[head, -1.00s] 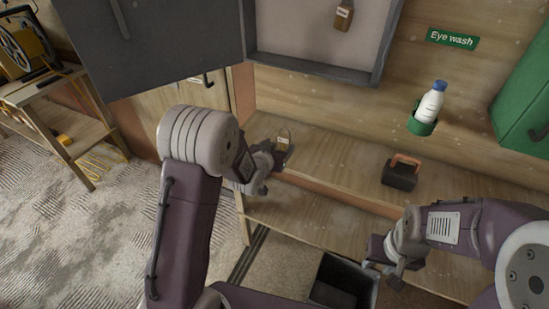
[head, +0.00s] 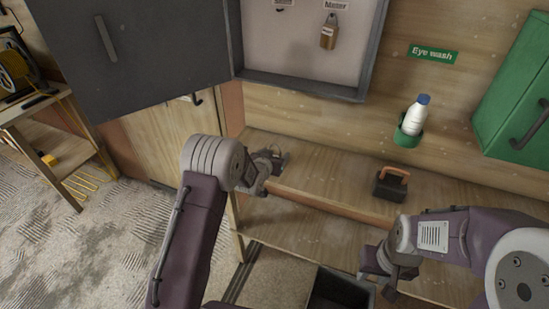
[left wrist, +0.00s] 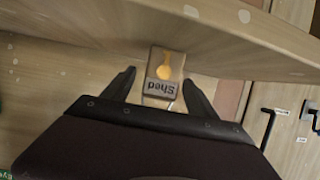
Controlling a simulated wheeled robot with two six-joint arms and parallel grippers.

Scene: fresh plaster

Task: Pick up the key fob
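The key fob is a small wooden tag marked "Shed" with an orange disc; in the left wrist view the key fob (left wrist: 168,62) lies between the two fingertips of my left gripper (left wrist: 158,80). The fingers are apart, with a gap on the left finger's side. In the head view my left gripper (head: 270,166) is low over the wooden bench top and mostly hides the fob. My right gripper (head: 390,283) hangs at the lower right, away from the fob; its fingers are too unclear to judge.
A dark block with an orange handle (head: 391,184) stands on the bench (head: 330,170). A white bottle (head: 416,117) sits in a green holder. A dark open bin (head: 340,290) is below.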

